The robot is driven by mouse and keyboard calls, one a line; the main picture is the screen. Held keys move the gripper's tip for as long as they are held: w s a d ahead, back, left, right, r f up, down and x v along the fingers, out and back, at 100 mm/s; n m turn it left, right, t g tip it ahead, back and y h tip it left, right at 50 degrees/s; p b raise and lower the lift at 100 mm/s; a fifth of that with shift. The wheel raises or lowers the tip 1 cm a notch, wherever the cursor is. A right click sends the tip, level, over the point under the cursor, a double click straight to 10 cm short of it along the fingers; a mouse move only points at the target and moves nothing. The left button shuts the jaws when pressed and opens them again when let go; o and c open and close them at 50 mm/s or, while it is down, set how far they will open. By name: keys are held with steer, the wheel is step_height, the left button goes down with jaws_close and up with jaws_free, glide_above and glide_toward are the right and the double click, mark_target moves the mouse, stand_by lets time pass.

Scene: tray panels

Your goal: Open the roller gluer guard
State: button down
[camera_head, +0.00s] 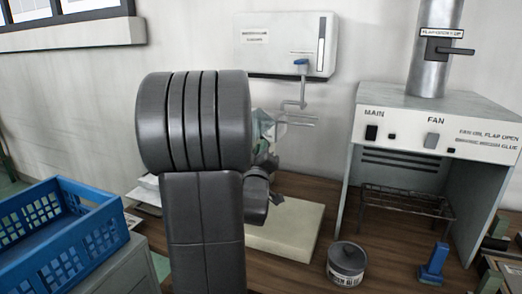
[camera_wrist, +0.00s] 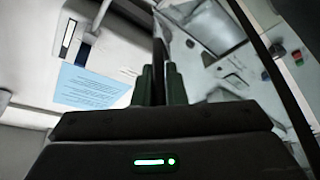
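In the head view my dark arm hides most of the bench centre. A pale, see-through piece (camera_head: 268,124) shows just right of the arm; it may be part of the roller gluer guard, but most of it is hidden. In the wrist view my gripper (camera_wrist: 159,84) has two dark green fingers close together, pointing away from the camera. A narrow dark strip shows between them; I cannot tell whether they grip it. A see-through panel with a dark edge (camera_wrist: 262,55) slants across the right side, close to the fingers. My fingertips are hidden in the head view.
A blue crate (camera_head: 62,222) stands at the left. A pale board (camera_head: 290,232) lies on the bench behind my arm. A grey tin (camera_head: 346,264), a blue tool (camera_head: 434,263) and a fume hood (camera_head: 440,128) are at the right. A white wall box (camera_head: 270,58) hangs behind.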

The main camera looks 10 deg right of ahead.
steer(key=shift+r, duration=0.1)
steer(key=shift+w+a+r+n+y, duration=0.3)
steer(key=shift+a+r+n+y, duration=0.15)
steer(key=shift+n, duration=0.45)
steer(key=shift+w+a+r+n+y+p, duration=0.3)
steer(key=shift+a+r+n, duration=0.1)
steer(key=shift+n, duration=0.2)
steer(key=shift+f, duration=0.1)
steer(key=c, duration=1.8)
jaws_free()
steer(key=shift+o, duration=0.2)
steer(key=shift+s, duration=0.1)
steer(key=b+v, duration=0.1)
steer(key=v, duration=1.2)
steer(key=shift+s+a, duration=0.15)
steer(key=shift+s, duration=0.2)
